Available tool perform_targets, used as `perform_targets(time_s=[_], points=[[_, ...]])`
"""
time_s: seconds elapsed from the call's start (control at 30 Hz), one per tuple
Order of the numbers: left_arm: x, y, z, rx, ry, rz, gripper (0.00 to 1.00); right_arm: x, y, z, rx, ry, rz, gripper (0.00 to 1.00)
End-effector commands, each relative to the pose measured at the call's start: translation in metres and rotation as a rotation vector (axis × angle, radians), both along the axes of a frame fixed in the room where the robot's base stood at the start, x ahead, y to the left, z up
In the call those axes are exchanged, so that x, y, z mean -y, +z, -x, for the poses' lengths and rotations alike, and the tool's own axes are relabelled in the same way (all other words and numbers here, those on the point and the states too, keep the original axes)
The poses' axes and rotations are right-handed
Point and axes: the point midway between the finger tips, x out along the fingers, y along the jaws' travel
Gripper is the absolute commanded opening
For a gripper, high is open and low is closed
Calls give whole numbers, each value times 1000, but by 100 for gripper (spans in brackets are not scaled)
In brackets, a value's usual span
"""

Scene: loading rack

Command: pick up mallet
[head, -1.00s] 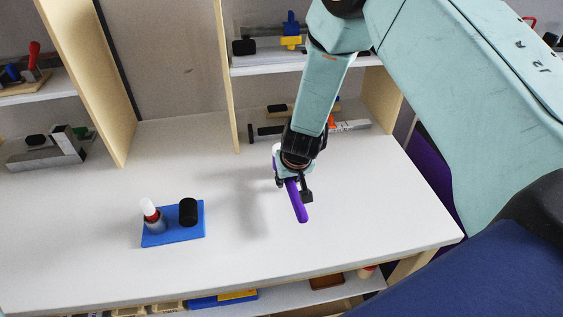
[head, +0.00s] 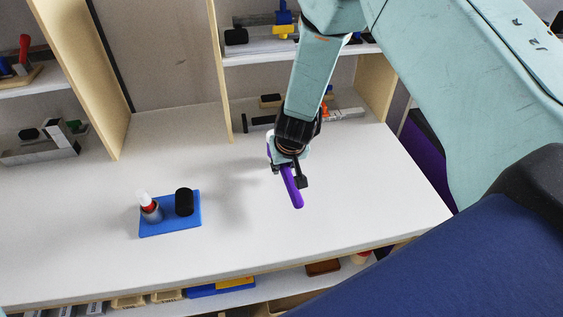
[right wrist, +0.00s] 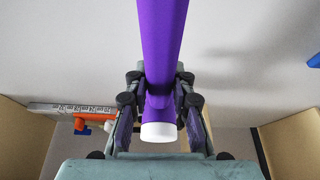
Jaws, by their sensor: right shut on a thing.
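The mallet has a purple handle (head: 291,188) that points down and toward the front in the head view. In the right wrist view the purple handle (right wrist: 160,45) runs up out of the picture, and a white end face (right wrist: 158,132) shows between the fingers. My right gripper (head: 287,170) is shut on the mallet and holds it over the white bench; a soft shadow lies to its left. In the right wrist view the right gripper's fingers (right wrist: 160,100) sit on both sides of the mallet. Part of its head is hidden by the gripper. My left gripper is not in view.
A blue tray (head: 182,227) with a red-and-white-capped bottle (head: 149,207) and a black cylinder (head: 184,202) stands left on the bench (head: 330,220). Wooden dividers (head: 219,80) and shelves with tools rise behind. The bench's middle and right front are clear.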

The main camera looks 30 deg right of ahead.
Motion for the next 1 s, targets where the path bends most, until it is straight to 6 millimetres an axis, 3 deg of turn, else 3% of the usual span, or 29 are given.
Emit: perform_targets(time_s=[0.2,0.5,0.7,1.0], points=[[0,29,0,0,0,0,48,0,41,-1,3,0,1,0],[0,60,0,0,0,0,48,0,83,-1,2,-1,0,0],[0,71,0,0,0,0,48,0,95,0,1,-1,0,0],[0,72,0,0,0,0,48,0,98,0,1,0,0,0]])
